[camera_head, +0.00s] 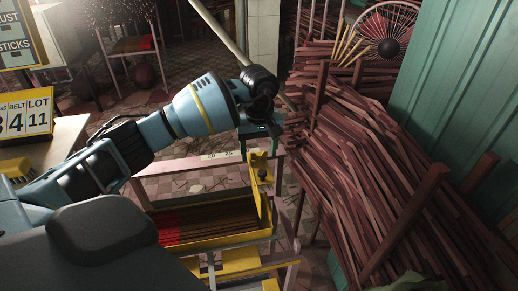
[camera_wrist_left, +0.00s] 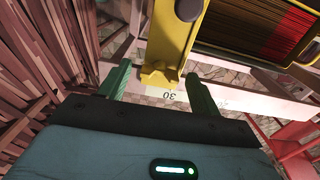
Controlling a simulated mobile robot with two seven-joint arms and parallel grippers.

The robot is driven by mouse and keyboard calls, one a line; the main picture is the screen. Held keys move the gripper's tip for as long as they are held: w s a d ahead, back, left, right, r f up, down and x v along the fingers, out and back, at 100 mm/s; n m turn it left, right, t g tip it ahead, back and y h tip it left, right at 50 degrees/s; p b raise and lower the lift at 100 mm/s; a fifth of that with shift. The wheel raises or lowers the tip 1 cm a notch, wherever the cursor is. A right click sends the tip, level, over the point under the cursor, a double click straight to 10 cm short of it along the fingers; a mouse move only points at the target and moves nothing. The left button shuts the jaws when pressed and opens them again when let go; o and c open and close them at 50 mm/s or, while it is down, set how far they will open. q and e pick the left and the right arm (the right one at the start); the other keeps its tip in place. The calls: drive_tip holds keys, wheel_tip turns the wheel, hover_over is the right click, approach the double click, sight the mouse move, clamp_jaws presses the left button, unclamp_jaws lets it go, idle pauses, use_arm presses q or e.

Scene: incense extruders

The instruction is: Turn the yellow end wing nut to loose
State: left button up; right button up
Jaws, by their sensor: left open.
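The yellow wing nut (camera_wrist_left: 160,76) sits at the end of a yellow extruder tray (camera_head: 212,240) and shows between my finger tips in the left wrist view. In the head view the yellow end piece (camera_head: 266,192) stands just below my left gripper (camera_head: 262,131). My left gripper also shows in the left wrist view (camera_wrist_left: 156,76), its two green fingers apart on either side of the wing nut. I cannot tell whether either finger touches it. A dark round knob (camera_wrist_left: 188,10) sits on the same yellow end. My right gripper is not in view.
Brown and red incense sticks (camera_head: 205,222) lie in the tray. A pale marked rail (camera_head: 215,157) runs behind it. Large piles of sticks (camera_head: 365,170) fill the right side. A table with a number board (camera_head: 26,114) stands at left.

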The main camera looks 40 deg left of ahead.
use_arm(q)
drive_tip(key=c, duration=1)
